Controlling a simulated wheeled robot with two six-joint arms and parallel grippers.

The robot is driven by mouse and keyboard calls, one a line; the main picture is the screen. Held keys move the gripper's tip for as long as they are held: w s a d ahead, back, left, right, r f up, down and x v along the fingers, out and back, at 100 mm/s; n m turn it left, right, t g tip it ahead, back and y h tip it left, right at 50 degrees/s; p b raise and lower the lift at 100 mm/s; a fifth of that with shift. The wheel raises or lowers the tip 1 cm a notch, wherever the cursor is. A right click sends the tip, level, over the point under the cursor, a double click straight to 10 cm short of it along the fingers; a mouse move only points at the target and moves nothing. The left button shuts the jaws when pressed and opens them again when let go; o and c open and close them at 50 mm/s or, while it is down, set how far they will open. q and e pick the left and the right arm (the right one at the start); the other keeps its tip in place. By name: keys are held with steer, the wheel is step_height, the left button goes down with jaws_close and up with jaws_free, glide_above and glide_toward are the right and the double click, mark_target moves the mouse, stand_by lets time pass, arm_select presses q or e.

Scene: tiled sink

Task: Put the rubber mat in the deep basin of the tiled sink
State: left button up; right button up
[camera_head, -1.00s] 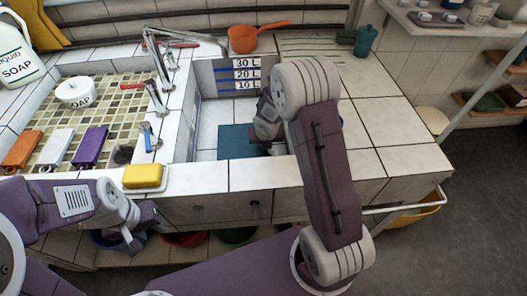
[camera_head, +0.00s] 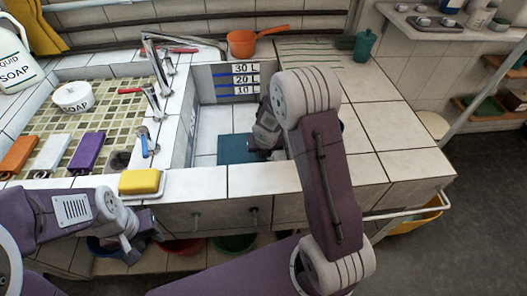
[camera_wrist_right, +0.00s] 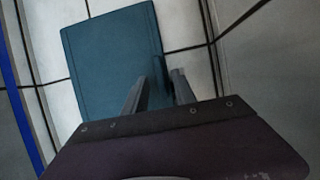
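The rubber mat (camera_head: 237,149) is a flat teal rectangle on the floor of the deep basin (camera_head: 213,122). Its near edge is close to the front wall. It also shows in the right wrist view (camera_wrist_right: 110,60). My right gripper (camera_wrist_right: 160,78) reaches down into the deep basin at the mat's right side. Its two fingers stand apart, with the mat's right edge showing between them, and hold nothing that I can see. In the head view the right fingertips are mostly hidden. My left gripper (camera_head: 140,238) is low in front of the sink, its fingers unclear.
A yellow sponge (camera_head: 140,182) sits on the front ledge, left of the deep basin. Taps (camera_head: 152,95) stand on the divider. The shallow mosaic basin (camera_head: 113,108) holds a soap pot (camera_head: 72,97). An orange pan (camera_head: 243,43) is behind.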

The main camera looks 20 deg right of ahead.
steer(key=p+v, duration=0.5)
steer(key=v, duration=0.5)
steer(key=shift+s+r, duration=0.2)
steer(key=shift+r, duration=0.05)
